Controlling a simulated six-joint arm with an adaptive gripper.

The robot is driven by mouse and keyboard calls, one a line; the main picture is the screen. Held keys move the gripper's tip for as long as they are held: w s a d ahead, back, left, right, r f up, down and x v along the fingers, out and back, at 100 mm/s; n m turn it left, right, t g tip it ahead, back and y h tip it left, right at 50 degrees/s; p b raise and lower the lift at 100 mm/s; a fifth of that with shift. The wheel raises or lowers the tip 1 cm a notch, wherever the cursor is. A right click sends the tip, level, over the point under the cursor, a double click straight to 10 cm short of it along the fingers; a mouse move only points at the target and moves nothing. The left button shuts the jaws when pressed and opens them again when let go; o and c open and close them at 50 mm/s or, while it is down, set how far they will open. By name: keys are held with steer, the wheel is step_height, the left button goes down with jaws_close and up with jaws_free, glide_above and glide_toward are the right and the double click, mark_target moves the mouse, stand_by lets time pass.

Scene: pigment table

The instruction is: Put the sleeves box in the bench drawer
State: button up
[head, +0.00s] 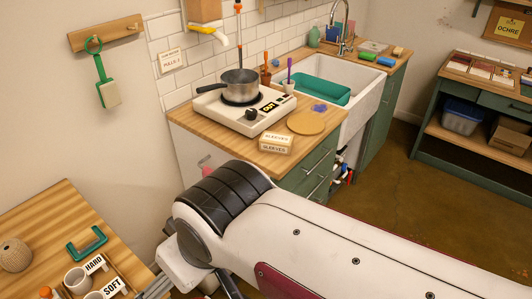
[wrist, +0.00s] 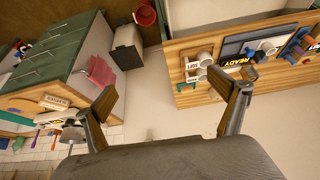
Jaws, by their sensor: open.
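The sleeves box (head: 276,141) is a small cream box labelled SLEEVES on the front corner of the wooden counter, beside a round wooden board. In the wrist view it shows small at the left (wrist: 55,101). Green drawer fronts (head: 316,168) with metal handles are below the counter and look shut; they also show at the upper left of the wrist view (wrist: 45,58). My gripper (wrist: 168,108) is open and empty, its fingers wide apart, well away from the box. In the head view my arm hides most of it.
A hot plate (head: 243,112) with a saucepan (head: 240,84) stands behind the box, and a sink (head: 350,108) is to its right. A wooden table (head: 60,222) with cups is at lower left. A pink cloth (wrist: 101,72) and a grey bin (wrist: 127,46) are near the cabinet.

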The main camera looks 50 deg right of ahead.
mark_target(276, 139)
steer(key=w+d+f+m+g+h, duration=0.1)
steer(key=w+d+f, duration=0.4)
steer(key=d, duration=1.1)
steer(key=w+d+f+m+g+h, duration=0.1)
steer(key=w+d+f+m+h, duration=0.3)
steer(key=d, duration=1.2)
steer(key=w+d+f+m+g+h, duration=0.2)
steer(key=w+d+f+m, duration=0.3)
steer(key=d, duration=1.1)
steer(key=shift+w+d+f+h, duration=0.15)
steer(key=shift+w+d+f, duration=0.05)
steer(key=shift+w, duration=0.35)
steer(key=shift+w+d+f+h, duration=0.15)
steer(key=shift+w+d+f, duration=0.05)
steer(key=shift+w, duration=0.3)
steer(key=shift+m+t+h, duration=0.4)
steer(key=shift+m+t, duration=0.2)
steer(key=shift+m, duration=0.1)
steer(key=w, duration=0.1)
steer(key=w+d+r, duration=0.1)
steer(key=w+r, duration=0.1)
steer(key=w, duration=0.1)
steer(key=shift+d+r, duration=0.2)
steer(key=shift+d, duration=0.2)
steer(key=shift+w+r, duration=0.15)
steer(key=shift+w, duration=0.25)
steer(key=shift+w+a+m+t, duration=0.1)
steer(key=shift+w+m+t, duration=0.25)
steer(key=shift+m, duration=0.45)
steer(key=shift+s, duration=0.1)
